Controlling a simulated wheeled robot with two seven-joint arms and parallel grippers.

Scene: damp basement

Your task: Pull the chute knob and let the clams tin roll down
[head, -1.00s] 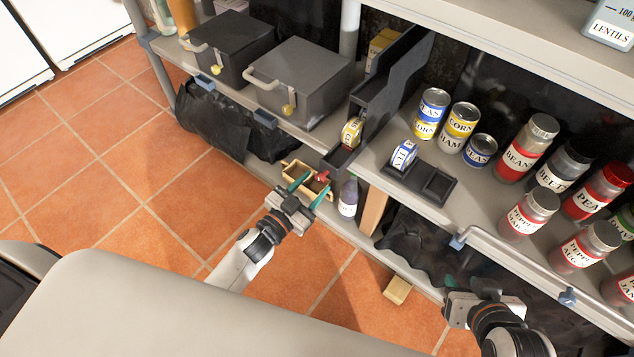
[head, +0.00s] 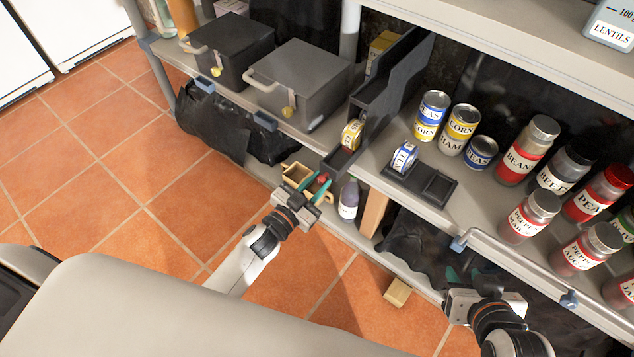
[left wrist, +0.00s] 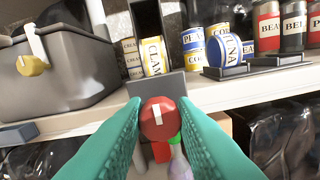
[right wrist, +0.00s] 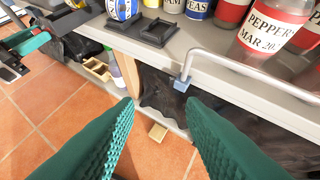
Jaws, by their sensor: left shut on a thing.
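The red chute knob (left wrist: 158,118) sits between the fingers of my left gripper (left wrist: 160,122), which is shut on it. In the head view the knob (head: 323,179) shows between the green fingertips, at the front of the dark chute (head: 372,108). The yellow-labelled clams tin (head: 352,134) lies at the lower end of the chute, behind a grey plate (left wrist: 168,84). In the left wrist view its "CLAM" label (left wrist: 155,56) is visible. My right gripper (right wrist: 160,112) is open and empty, low in front of the shelf.
A dark two-slot holder (head: 436,186) with a blue tuna tin (head: 403,156) stands right of the chute. Several cans and jars (head: 519,149) fill the shelf beyond.

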